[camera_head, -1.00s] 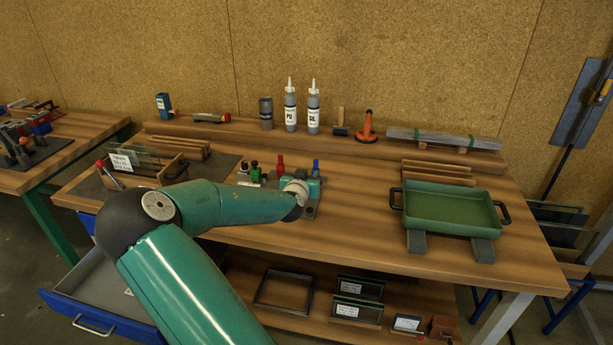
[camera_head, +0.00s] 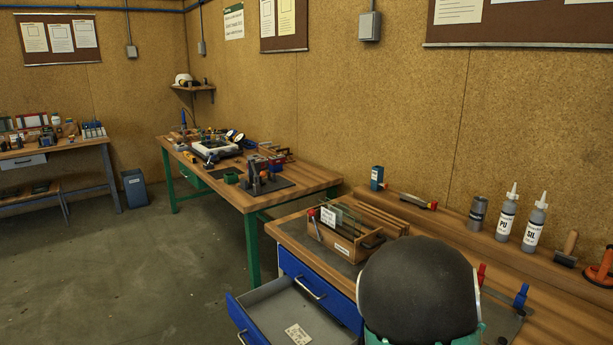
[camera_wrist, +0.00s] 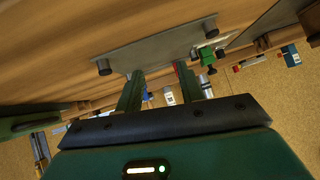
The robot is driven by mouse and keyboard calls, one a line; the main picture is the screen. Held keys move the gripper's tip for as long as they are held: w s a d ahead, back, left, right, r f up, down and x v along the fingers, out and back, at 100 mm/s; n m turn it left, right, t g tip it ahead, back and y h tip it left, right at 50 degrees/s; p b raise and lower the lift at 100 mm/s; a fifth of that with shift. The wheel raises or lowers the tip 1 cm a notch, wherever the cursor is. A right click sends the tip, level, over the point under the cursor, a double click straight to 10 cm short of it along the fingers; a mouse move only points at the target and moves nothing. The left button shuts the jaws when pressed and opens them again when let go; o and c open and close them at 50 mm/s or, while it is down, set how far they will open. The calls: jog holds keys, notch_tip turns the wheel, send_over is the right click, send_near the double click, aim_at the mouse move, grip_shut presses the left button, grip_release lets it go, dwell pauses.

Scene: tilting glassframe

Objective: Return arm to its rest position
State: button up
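My gripper (camera_wrist: 156,80) shows in the wrist view, with its two green fingers apart and nothing between them. A grey plate (camera_wrist: 160,58) with dark knobs lies beyond the fingertips along the wooden bench surface. The wrist picture is turned over, with the bench at the top and the wall at the bottom. In the head view only the dark rounded joint and a green edge of my arm (camera_head: 420,285) show at the lower right. My gripper is hidden in that view.
The workbench holds a wooden rack (camera_head: 345,232) of glass panes, two bottles (camera_head: 507,216), (camera_head: 535,224) and a grey can (camera_head: 477,214). A blue drawer (camera_head: 290,318) stands open at the bench's left. A second bench (camera_head: 245,190) stands behind.

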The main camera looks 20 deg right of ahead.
jog(key=s+a+r+n+t+y, duration=0.1)
jog(key=a+r+n+y, duration=0.25)
jog(key=a, duration=0.75)
jog(key=s+a+r+n+y, duration=0.1)
jog(key=a+r+n+y, duration=0.3)
jog(key=a, duration=0.8)
jog(key=s+a+r+n, duration=0.3)
jog(key=s+a+r, duration=0.1)
jog(key=s+a, duration=0.3)
jog(key=s+a+r+n+g, duration=0.1)
jog(key=s+a+r+n, duration=0.2)
jog(key=s+a, duration=0.5)
jog(key=shift+a+r+y, duration=0.35)
jog(key=shift+r, duration=0.45)
